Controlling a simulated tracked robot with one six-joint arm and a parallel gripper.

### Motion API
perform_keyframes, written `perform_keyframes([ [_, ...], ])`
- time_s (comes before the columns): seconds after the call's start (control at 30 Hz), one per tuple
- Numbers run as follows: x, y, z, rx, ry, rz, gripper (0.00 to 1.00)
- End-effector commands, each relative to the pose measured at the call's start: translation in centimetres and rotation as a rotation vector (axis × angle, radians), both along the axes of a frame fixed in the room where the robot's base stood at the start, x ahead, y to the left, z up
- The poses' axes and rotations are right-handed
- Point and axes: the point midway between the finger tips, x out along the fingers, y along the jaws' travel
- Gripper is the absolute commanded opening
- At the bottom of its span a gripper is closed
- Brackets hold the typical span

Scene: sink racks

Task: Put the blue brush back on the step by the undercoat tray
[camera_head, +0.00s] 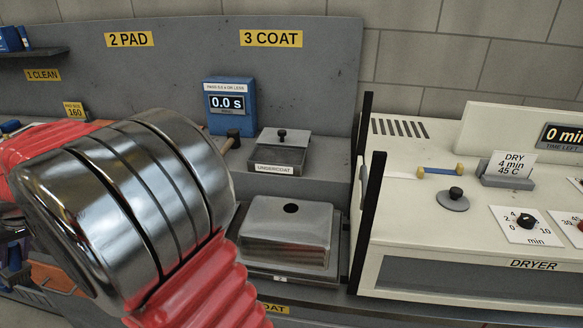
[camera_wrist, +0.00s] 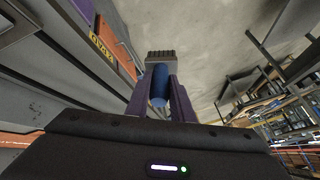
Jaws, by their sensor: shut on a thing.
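The blue brush (camera_wrist: 160,86) is between the purple fingers of my gripper (camera_wrist: 160,92) in the wrist view. My gripper is shut on its blue part, and a grey-brown block end (camera_wrist: 161,57) sticks out past the fingertips. The brush is held up over a grey floor. The undercoat tray (camera_head: 276,168) stands on the grey step (camera_head: 324,171) in the head view, with a knobbed lid at its back. My gripper and the brush do not show in the head view, where my arm fills the lower left.
A blue timer box (camera_head: 228,100) reading 0.0 s stands behind the tray. A dark-headed tool (camera_head: 233,136) lies left of the tray. A metal cover (camera_head: 289,228) sits in front, below. Black posts (camera_head: 370,210) and the dryer (camera_head: 470,270) stand right. Some step surface beside the tray is bare.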

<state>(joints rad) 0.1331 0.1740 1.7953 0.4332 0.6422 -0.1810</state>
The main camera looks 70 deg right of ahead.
Motion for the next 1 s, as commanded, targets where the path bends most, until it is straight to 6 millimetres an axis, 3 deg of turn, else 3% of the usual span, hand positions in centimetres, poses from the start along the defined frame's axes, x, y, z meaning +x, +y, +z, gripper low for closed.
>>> perform_keyframes([
  [0.27, 1.5, -11.2, 1.3, -0.018, 0.026, -0.150, 0.00],
  [0.47, 0.9, -20.5, 2.2, -0.032, 0.055, -0.275, 0.00],
  [0.77, -2.5, -33.9, 3.3, -0.052, 0.103, -0.464, 0.00],
  [1.0, -7.4, -43.9, 4.2, -0.068, 0.142, -0.619, 0.00],
])
